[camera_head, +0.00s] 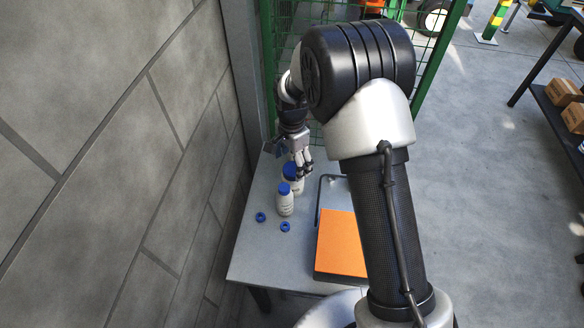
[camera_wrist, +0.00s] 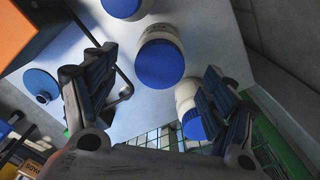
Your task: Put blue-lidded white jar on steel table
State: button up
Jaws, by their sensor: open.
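In the head view, a white jar with a wide blue lid (camera_head: 292,171) stands on a grey metal-looking table (camera_head: 262,254), partly hidden by my gripper. A slimmer white bottle with a blue cap (camera_head: 285,203) stands just in front of it. My gripper (camera_head: 301,163) is above the wide-lidded jar, pointing down. In the wrist view, my gripper (camera_wrist: 157,112) is open, with nothing held between its fingers. A blue-lidded white container (camera_wrist: 163,60) shows beyond the fingers, and another (camera_wrist: 190,110) is partly behind the right finger. I cannot tell which matches which.
Two loose blue caps (camera_head: 260,217) (camera_head: 285,226) lie on the table. An orange-topped box (camera_head: 339,244) stands to their right. A block wall (camera_head: 110,170) runs close along the left, and a green mesh fence (camera_head: 310,22) is behind. A dark shelf with cartons (camera_head: 563,92) is far right.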

jog(key=shift+r+p, duration=0.4)
jog(key=shift+r, duration=1.9)
jog(key=s+d+r+n+t, duration=0.1)
jog(key=s+d+r+n, duration=0.25)
jog(key=s+r, duration=0.45)
jog(key=s+d+r+n+t, duration=0.15)
jog(key=s+d+r, duration=0.25)
jog(key=r, duration=0.7)
jog(key=s+d+r+n+t, duration=0.1)
jog(key=s+d+r+n, duration=0.1)
jog(key=s, duration=0.7)
jog(key=s+d+r+n+t, duration=0.1)
jog(key=s+n, duration=0.3)
jog(key=s, duration=0.5)
jog(key=shift+d+r, duration=0.6)
